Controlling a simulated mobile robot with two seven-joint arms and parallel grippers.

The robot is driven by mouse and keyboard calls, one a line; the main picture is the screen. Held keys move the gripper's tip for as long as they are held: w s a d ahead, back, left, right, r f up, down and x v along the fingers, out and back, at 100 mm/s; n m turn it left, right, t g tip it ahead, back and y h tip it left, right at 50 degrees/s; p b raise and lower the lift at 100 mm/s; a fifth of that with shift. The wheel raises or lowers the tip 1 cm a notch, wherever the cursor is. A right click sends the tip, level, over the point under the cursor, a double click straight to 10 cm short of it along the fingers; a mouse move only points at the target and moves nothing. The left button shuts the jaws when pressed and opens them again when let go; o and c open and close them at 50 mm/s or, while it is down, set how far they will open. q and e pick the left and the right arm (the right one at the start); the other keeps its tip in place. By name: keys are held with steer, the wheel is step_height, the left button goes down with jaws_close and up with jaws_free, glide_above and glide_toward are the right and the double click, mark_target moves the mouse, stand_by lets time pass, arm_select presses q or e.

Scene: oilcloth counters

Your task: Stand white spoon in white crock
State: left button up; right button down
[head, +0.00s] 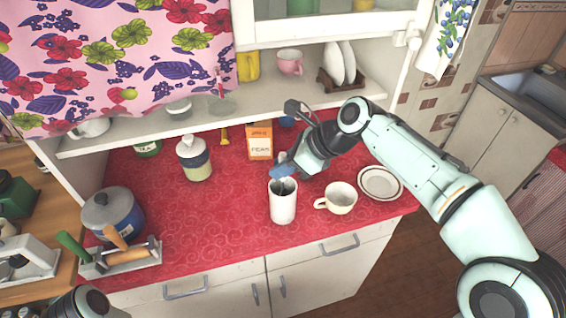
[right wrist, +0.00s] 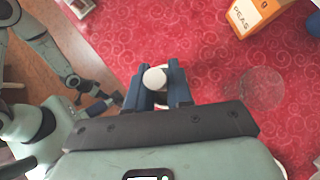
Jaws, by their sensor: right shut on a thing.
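The white crock (head: 283,207) stands upright on the red counter, open at the top. My right gripper (head: 281,170) is just above its mouth, blue fingers pointing down at the rim. In the right wrist view the right gripper (right wrist: 158,85) is shut on the white spoon (right wrist: 155,77), whose rounded white end shows between the fingers. The rest of the spoon is hidden in that view, and I cannot tell how far it reaches into the crock. My left gripper (right wrist: 112,100) seems to show dimly in the right wrist view, away from the crock; its opening is unclear.
A white cup (head: 337,198) stands close right of the crock, with a plate (head: 380,183) beyond it. A peas carton (head: 259,140) and a lidded jar (head: 194,158) stand behind. A blue pot (head: 112,213) is at left. The counter left of the crock is clear.

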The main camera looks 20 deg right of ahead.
steer(key=c, duration=0.9)
jaws_free()
steer(key=shift+c, duration=0.2)
steer(key=shift+d+r, duration=0.1)
arm_select(q)
steer(key=r+p, duration=0.1)
steer(key=w+r+p, duration=0.1)
steer(key=shift+w+r, duration=0.2)
steer(key=shift+r, duration=0.15)
arm_select(e)
steer(key=v, duration=1.3)
